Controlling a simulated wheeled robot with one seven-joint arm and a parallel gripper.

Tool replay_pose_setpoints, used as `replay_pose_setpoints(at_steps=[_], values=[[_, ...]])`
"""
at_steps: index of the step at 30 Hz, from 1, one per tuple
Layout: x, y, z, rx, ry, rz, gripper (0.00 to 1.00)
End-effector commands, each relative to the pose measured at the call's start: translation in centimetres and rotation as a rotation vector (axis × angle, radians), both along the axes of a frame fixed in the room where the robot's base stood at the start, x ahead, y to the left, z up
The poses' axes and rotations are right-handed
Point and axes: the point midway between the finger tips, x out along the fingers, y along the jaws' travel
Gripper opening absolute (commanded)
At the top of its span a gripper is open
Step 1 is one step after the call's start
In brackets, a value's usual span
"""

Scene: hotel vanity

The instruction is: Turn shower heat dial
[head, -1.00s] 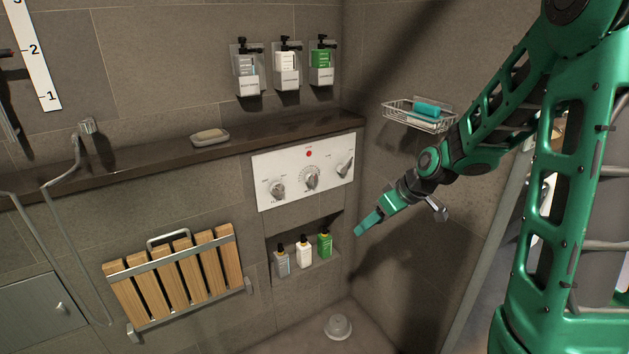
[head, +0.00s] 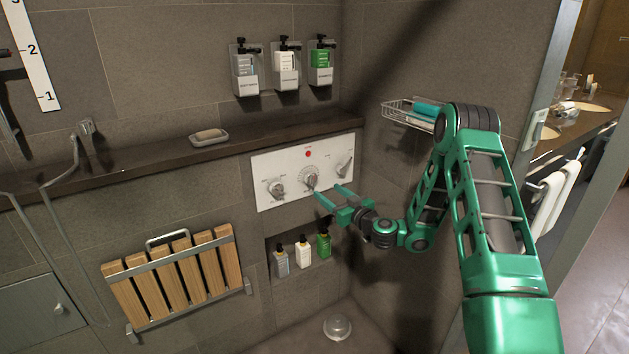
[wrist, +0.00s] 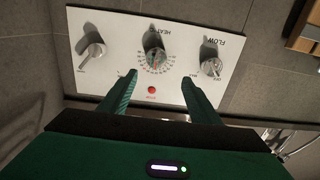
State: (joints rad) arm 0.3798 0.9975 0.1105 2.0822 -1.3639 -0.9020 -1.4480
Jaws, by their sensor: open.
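The heat dial (head: 312,178) is the middle knob on the white control panel (head: 262,165), with a ring of markings around it. My gripper (head: 327,191) is open and empty in front of the panel, just below and right of the dial. In the wrist view my gripper (wrist: 159,80) has its fingers spread, with the dial in line with the gap, just beyond the tips. I cannot tell any contact.
The flow knob (wrist: 212,65) and another knob (wrist: 92,48) flank the dial closely. Small bottles (head: 303,252) stand in a niche below. A wire soap basket (head: 400,113) hangs near my arm. A ledge (head: 130,163) runs above the panel.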

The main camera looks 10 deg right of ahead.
Motion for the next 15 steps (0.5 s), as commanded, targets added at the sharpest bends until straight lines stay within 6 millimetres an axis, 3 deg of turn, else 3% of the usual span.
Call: replay_pose_setpoints(at_steps=[8, 15], values=[[1.6, 0.0, -0.4, 0.009, -0.008, -0.027, 0.57], [5.3, 1.2, -0.3, 0.009, -0.009, -0.026, 0.57]])
